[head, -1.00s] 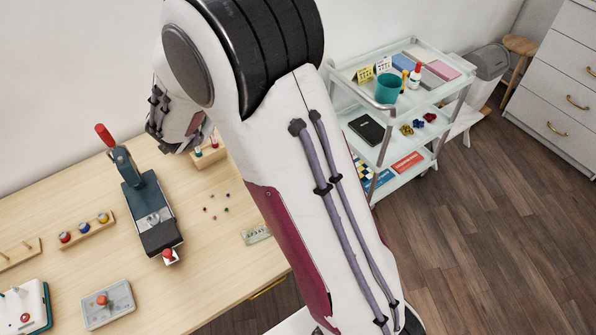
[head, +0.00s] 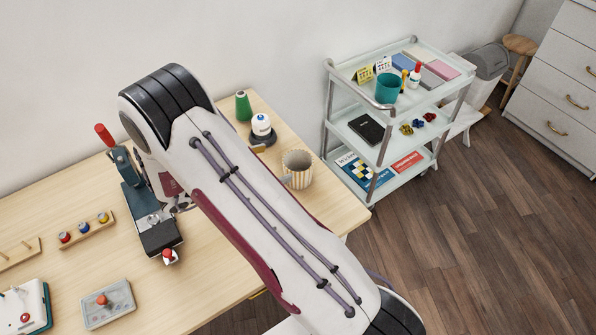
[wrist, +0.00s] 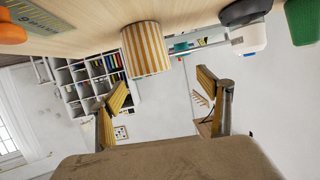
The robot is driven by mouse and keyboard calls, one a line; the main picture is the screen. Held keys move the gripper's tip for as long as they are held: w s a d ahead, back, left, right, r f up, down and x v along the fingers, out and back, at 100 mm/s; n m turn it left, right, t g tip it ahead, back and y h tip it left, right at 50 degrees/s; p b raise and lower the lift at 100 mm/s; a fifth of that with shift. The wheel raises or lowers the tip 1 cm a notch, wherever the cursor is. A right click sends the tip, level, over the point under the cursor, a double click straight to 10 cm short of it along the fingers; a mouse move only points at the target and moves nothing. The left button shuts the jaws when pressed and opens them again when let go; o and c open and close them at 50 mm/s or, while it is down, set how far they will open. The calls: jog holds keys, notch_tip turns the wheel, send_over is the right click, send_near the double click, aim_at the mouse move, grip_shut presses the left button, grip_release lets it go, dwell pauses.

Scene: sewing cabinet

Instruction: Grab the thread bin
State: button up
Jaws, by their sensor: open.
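A round beige-and-brown striped bin (head: 298,171) stands upright on the right part of the wooden table. It also shows upside down in the wrist view as a striped bin (wrist: 146,48). No label shows, so I cannot confirm that it is the thread bin. A teal cup-like bin (head: 388,88) stands on the cart's top shelf. My gripper (wrist: 162,88) is open, with nothing between its fingers. The striped bin is beyond the fingertips, apart from them. In the head view my arm hides most of the gripper.
A green cone (head: 243,106) and a white spool on a dark base (head: 261,126) stand behind the striped bin. A dark press with a red handle (head: 148,200) stands at left. Beyond the table is a white cart (head: 333,105). Bare table (head: 225,275) lies at the front.

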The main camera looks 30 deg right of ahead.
aim_at(309, 160)
jog(key=shift+s+f+g, duration=0.25)
jog(key=shift+s+g, duration=0.15)
jog(key=shift+s, duration=0.25)
jog(key=shift+d, duration=0.15)
jog(key=shift+x, duration=1.2)
jog(key=shift+d, duration=0.1)
jog(key=shift+s+x, duration=0.2)
jog(key=shift+x, duration=2.3)
jog(key=c, duration=1.2)
